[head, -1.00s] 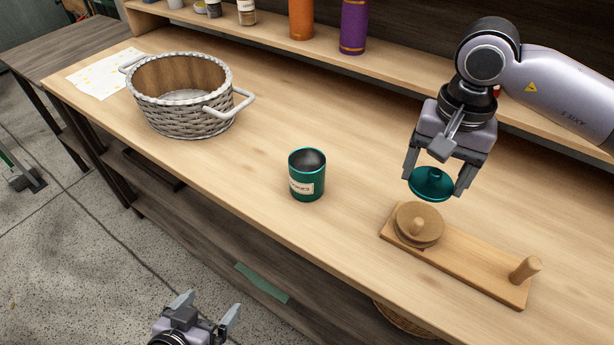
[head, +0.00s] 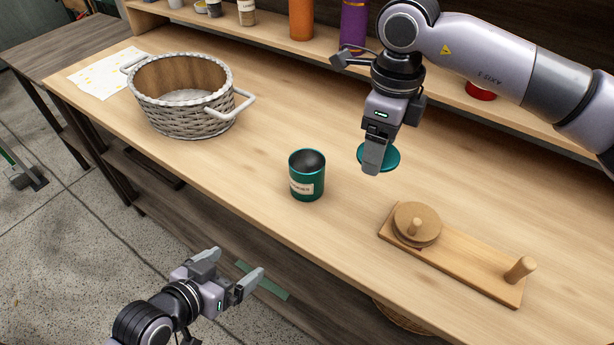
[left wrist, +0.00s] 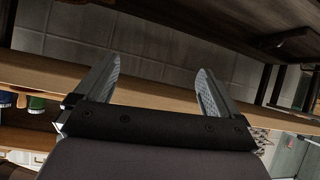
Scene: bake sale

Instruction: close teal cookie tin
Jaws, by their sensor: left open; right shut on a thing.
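The teal cookie tin (head: 307,176) stands upright and open on the wooden table, its dark inside showing and a pale label on its side. My right gripper (head: 374,160) is shut on the teal lid (head: 392,158) and holds it in the air to the right of the tin, apart from it. The gripper hides part of the lid. My left gripper (head: 236,272) is open and empty in front of the table, below and left of the tin. Its two open fingers also show in the left wrist view (left wrist: 160,88).
A wicker basket (head: 180,118) with handles stands at the left. A wooden board with a round disc and a peg (head: 460,268) lies at the right. Bottles (head: 301,18) stand on the back shelf. The table between basket and tin is clear.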

